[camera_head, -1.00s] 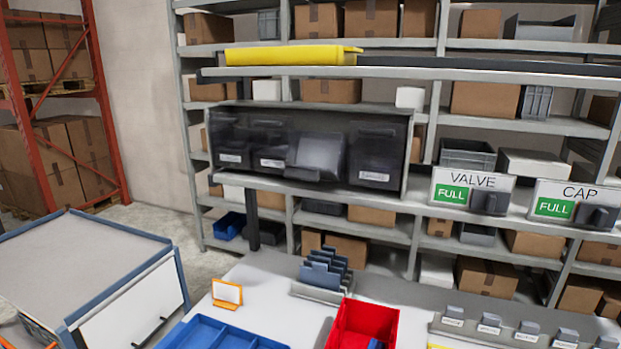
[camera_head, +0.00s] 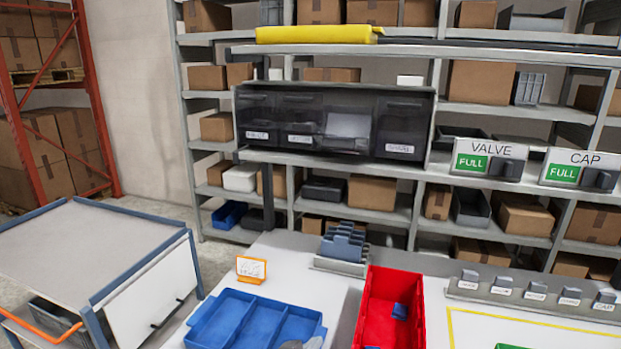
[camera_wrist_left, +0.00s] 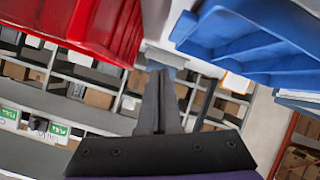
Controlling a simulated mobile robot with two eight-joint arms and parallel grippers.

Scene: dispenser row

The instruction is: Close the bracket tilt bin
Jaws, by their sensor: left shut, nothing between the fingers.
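A row of dark tilt bins (camera_head: 275,120) hangs under the shelf in the head view. The third bin from the left (camera_head: 346,127) is tipped forward, with a paler interior showing. The others look upright. The small labels are too blurred for me to tell which reads bracket. My left gripper (camera_wrist_left: 160,75) shows in the left wrist view with its fingers together and nothing between them. It is well away from the bins, on the bench side, between the red bin and the blue tray in that view. My right gripper is not in view.
A blue divided tray (camera_head: 213,302) and a red bin (camera_head: 364,308) stand on the white bench (camera_head: 340,290). An orange-framed card (camera_head: 251,268) and a grey rack (camera_head: 341,264) stand behind. A yellow beam (camera_head: 315,35) lies above the bins. A cart (camera_head: 90,240) is left.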

